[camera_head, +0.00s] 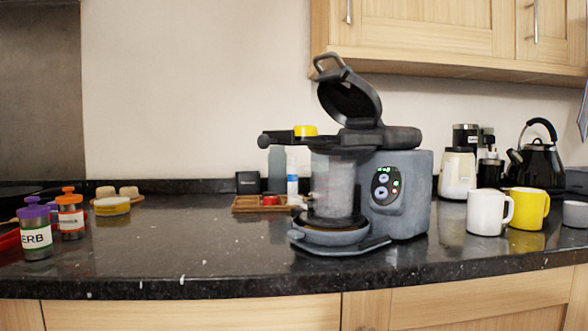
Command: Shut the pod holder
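The grey pod coffee machine (408,195) stands right of centre on the counter, with a lit green display and buttons on its front. Its lid (350,100) is raised and tilted back, hinged on the right, with a loop handle (330,64) at the top. Below it, the dark pod holder (280,138) sticks out to the left. A yellow pod (305,130) shows on top of the holder. A clear container (335,190) stands under the holder on the round drip base. My gripper is not in view.
A white mug (487,212) and a yellow mug (528,208) stand to the right, before a black kettle (541,163). A wooden tray (245,204) lies left of the machine. Spice jars (36,238) stand far left. The counter's front middle (190,250) is clear. Wall cabinets (430,30) hang above right.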

